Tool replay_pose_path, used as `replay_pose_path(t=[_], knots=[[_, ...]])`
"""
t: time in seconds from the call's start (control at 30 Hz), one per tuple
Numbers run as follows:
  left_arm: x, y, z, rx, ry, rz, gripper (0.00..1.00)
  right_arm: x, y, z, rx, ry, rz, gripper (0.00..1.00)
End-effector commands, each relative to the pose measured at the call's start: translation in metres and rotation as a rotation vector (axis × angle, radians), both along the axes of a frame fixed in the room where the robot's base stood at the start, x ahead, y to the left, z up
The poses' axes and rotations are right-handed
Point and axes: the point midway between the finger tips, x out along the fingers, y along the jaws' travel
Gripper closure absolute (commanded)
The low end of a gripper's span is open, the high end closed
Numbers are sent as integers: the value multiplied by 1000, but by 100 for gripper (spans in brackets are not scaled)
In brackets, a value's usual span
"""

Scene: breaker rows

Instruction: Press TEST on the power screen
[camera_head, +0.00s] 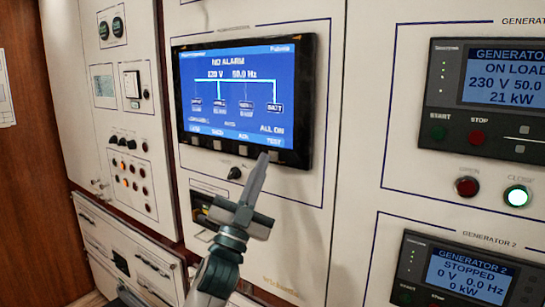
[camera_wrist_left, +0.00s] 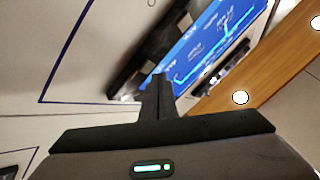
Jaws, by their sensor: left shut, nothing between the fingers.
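The power screen (camera_head: 250,95) is a blue display in a black bezel, reading NO ALARM, 230 V and 50.0 Hz. The label TEST (camera_head: 274,141) is at its lower right, under ALL ON. A row of small grey buttons runs along the lower bezel, and the rightmost button (camera_head: 271,154) lies under TEST. My left gripper (camera_head: 263,157) is shut and empty, its fingertips at or just in front of that button. I cannot tell whether they touch. The screen also shows in the left wrist view (camera_wrist_left: 215,45), beyond the shut fingers (camera_wrist_left: 158,85). My right gripper is not in view.
A black knob (camera_head: 234,173) sits below the screen, left of my fingers. To the right are the Generator 1 panel (camera_head: 490,95), a lit green CLOSE button (camera_head: 516,197) and the Generator 2 panel (camera_head: 455,270). A panel with gauges and small lamps (camera_head: 124,183) stands at left.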

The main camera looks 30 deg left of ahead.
Motion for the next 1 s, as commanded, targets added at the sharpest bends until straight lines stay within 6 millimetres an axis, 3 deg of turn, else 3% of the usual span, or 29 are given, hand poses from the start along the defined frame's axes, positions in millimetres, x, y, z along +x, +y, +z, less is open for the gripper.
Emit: replay_pose_path(t=[0.33, 1.0], knots=[[-5, 0, 0, 0, 0, 0, 100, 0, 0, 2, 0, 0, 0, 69], [-50, 4, 0, 0, -1, -1, 100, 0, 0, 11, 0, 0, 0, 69]])
